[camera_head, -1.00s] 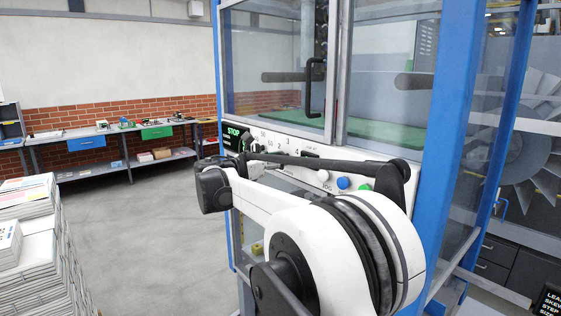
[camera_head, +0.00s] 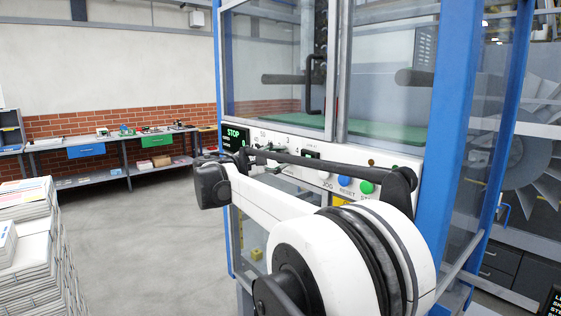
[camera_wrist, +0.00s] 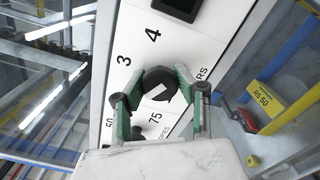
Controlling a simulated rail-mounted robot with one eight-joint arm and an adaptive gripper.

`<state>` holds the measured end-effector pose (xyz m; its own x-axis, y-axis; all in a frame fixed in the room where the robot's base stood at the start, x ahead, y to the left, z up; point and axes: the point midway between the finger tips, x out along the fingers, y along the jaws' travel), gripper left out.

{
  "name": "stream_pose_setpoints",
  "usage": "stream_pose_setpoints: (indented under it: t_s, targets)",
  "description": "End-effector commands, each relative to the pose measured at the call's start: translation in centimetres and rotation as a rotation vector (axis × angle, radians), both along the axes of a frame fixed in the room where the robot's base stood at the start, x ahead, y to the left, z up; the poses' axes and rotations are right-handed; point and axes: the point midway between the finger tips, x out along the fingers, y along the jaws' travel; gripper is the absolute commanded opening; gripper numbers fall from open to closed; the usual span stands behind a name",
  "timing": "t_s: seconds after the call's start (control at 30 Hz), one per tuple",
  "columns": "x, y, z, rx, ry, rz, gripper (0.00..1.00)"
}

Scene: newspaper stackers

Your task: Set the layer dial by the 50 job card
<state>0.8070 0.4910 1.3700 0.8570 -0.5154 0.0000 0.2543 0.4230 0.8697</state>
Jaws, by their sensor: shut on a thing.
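In the wrist view my gripper (camera_wrist: 158,90) has its green-padded fingers on either side of a black round dial (camera_wrist: 163,80) and is shut on it. The dial has a white line on its face, partly hidden by the fingers. The numbers 3 and 4 stand beside the dial on the white panel (camera_wrist: 138,20). A label ending in "RS" is on its other side. Nearer the gripper are 50 and 75 and the word COPIES. In the head view the panel (camera_head: 404,163) is partly behind my arm. I cannot make out a job card with certainty.
A yellow block (camera_wrist: 266,97) with a text ending in 50 lies beyond the panel. Paper stacks (camera_head: 35,245) stand at left; the floor between is clear.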

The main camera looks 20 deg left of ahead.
Motion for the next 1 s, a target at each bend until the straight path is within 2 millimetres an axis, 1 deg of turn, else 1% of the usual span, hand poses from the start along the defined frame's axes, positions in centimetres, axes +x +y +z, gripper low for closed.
stream_pose_setpoints:
  t_s: [0.7, 1.0]
  targets:
    - [-0.03, 0.01, -0.09, 0.576, -0.346, 0.0, 0.02]
    - [-0.03, 0.02, -0.08, 0.767, -0.46, 0.0, 0.02]
